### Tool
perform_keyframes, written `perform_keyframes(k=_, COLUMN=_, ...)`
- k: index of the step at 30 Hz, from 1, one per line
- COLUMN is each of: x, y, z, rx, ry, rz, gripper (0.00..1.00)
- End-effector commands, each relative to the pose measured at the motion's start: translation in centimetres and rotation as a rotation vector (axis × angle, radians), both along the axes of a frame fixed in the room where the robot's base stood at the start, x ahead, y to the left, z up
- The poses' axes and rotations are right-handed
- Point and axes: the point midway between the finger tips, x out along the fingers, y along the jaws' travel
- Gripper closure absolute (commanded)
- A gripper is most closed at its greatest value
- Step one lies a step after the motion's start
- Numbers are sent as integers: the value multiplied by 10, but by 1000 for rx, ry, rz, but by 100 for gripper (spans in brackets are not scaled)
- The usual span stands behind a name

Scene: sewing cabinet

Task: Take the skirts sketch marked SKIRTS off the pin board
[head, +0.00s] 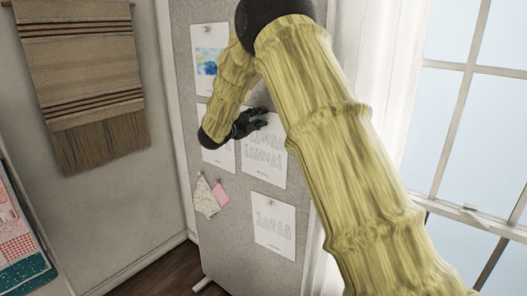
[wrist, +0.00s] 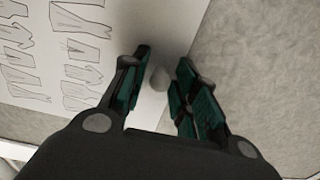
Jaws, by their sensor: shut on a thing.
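My gripper (head: 256,122) is at the upper part of a white sheet with rows of garment outlines (head: 265,160) on the pin board (head: 185,75). The wrist view shows a grey pin (wrist: 160,78) between the green fingertips (wrist: 164,60), near the edge of a sheet of garment drawings (wrist: 60,60). The jaws are shut on this pin. The sheet still lies against the board. Its caption is too small to read, so I cannot tell whether it says SKIRTS. My arm hides part of the board.
Fabric swatches (head: 206,198) hang at the lower left. A window (head: 470,110) is at the right, and a woven hanging (head: 82,75) is on the left wall.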

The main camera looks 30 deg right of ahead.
Motion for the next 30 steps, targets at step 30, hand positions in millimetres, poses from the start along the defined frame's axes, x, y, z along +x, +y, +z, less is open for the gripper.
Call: perform_keyframes(k=30, x=-4, y=13, z=1, rx=-2, ry=-1, rz=-1, gripper=100)
